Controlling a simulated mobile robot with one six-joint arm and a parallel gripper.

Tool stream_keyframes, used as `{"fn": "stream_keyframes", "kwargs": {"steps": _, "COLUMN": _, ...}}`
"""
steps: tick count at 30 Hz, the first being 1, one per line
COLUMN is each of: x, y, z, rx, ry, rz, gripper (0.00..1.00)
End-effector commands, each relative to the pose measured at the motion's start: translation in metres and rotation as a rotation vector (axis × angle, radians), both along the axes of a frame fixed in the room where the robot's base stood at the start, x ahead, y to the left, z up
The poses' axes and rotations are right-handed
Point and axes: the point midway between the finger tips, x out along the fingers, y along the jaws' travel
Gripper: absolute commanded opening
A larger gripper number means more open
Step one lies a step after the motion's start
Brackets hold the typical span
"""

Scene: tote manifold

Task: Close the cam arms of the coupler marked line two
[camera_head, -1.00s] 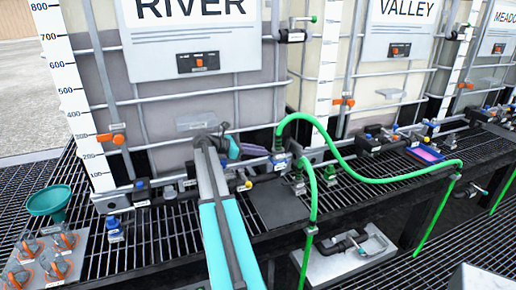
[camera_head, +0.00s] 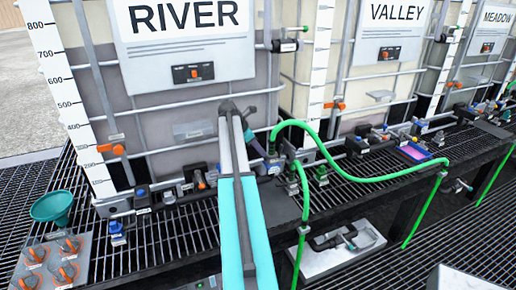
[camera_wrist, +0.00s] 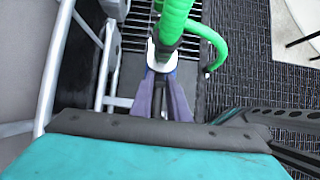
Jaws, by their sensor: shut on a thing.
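A coupler (camera_wrist: 163,57) with a pale collar sits at the end of the green hose (camera_wrist: 176,14), in front of the RIVER tote. In the head view the hose (camera_head: 294,124) arches up from this spot. My gripper (camera_wrist: 164,82) has its purple fingers on either side of the coupler's near end, with bits of blue at their tips. It is shut on the coupler; whether on its body or its cam arms I cannot tell. In the head view my gripper (camera_head: 260,150) is at the coupler, partly behind my arm. The line marking is not readable.
A second green hose (camera_head: 304,200) hangs just right of my arm. The black rack carries several valves and fittings, and a purple-pink tray (camera_head: 414,152) at right. A teal funnel (camera_head: 52,206) and a panel of orange-handled valves (camera_head: 52,262) stand at left.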

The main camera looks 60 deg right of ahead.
Motion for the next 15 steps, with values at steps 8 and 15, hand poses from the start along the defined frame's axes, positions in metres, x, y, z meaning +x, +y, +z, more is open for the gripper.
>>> {"fn": "stream_keyframes", "kwargs": {"steps": 8, "x": -0.0021, "y": -0.0032, "z": 0.0018, "rx": 0.046, "ry": -0.036, "rz": 0.001, "gripper": 0.00}}
{"fn": "stream_keyframes", "kwargs": {"steps": 15, "x": -0.0021, "y": -0.0029, "z": 0.0010, "rx": 0.051, "ry": -0.040, "rz": 0.001, "gripper": 0.00}}
